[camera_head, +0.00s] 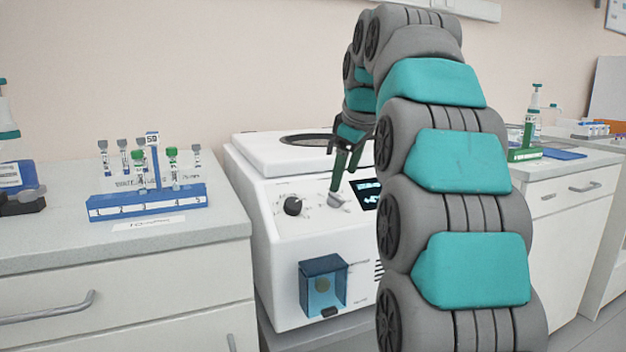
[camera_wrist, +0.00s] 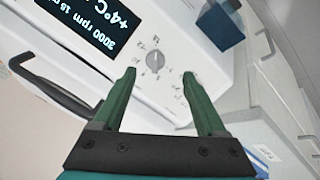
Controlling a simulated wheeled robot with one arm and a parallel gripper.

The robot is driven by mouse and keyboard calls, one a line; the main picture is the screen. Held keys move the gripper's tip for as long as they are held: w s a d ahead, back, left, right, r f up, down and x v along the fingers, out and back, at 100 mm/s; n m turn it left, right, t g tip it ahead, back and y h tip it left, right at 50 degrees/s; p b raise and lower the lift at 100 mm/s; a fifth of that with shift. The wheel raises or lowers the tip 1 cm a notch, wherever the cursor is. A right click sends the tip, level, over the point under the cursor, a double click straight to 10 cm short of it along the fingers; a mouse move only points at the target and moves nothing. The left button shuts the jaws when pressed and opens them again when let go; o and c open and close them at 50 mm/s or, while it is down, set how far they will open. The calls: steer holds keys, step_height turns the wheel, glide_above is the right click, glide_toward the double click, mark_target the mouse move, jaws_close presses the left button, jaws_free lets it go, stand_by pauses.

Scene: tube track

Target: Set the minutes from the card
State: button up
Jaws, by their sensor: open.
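The white card (camera_head: 148,223) lies on the left counter in front of the blue rack; its handwriting is too small to read surely. The centrifuge (camera_head: 285,255) has a black knob (camera_head: 293,206) on the left of its front panel. A grey knob (camera_head: 338,201) sits right of it, beside the dark display (camera_head: 368,194). My gripper (camera_head: 345,182) is open and empty in front of the panel, near the grey knob. In the wrist view, the grey knob (camera_wrist: 155,60) is beyond and between the open fingertips (camera_wrist: 158,73), apparently untouched. The display (camera_wrist: 85,25) appears inverted, with "3000 rpm" and "+4°C".
A blue rack (camera_head: 150,203) of capped tubes stands on the left counter. A blue see-through cover (camera_head: 323,284) juts from the centrifuge's lower front.

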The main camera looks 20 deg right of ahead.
mark_target(336, 196)
steer(key=shift+w+r+x, duration=0.1)
steer(key=shift+w+x, duration=0.05)
steer(key=shift+x, duration=1.05)
steer(key=shift+w+r+x, duration=0.1)
steer(key=shift+w+x, duration=0.05)
steer(key=shift+x, duration=1.05)
steer(key=shift+w+r+x, duration=0.1)
steer(key=shift+w+x, duration=0.05)
steer(key=shift+x, duration=1)
jaws_close()
